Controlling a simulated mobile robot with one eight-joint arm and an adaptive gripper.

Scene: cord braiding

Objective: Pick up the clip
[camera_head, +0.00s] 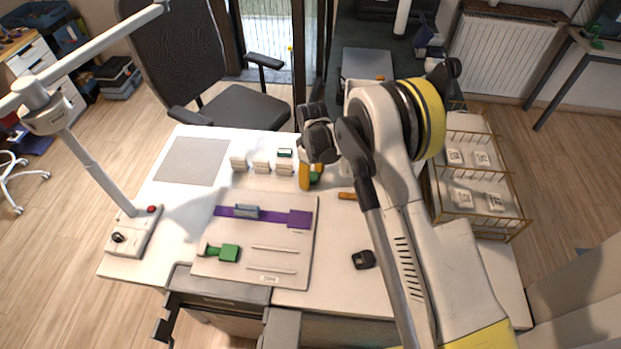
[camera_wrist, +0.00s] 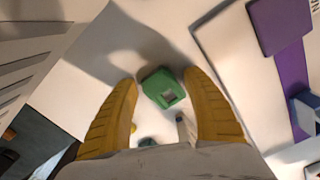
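My gripper (camera_head: 311,179) hangs over the back middle of the white table, with its yellow fingers spread. In the wrist view the fingers (camera_wrist: 162,78) are apart, and a small green block with a pale square opening (camera_wrist: 163,92) shows between their tips. This green block (camera_head: 316,177) is partly hidden behind a finger in the head view; I cannot tell if it is the clip. The fingers do not visibly hold it. A blue-grey clip-like piece (camera_head: 247,211) sits on a purple strip (camera_head: 275,217) on the board; it also shows in the wrist view (camera_wrist: 307,108).
The board (camera_head: 262,238) also bears a green piece (camera_head: 222,252) and two thin rods. Several small white blocks (camera_head: 262,167) stand left of my gripper. An orange piece (camera_head: 347,196) and a black object (camera_head: 363,260) lie right. A lamp base (camera_head: 134,230) stands left.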

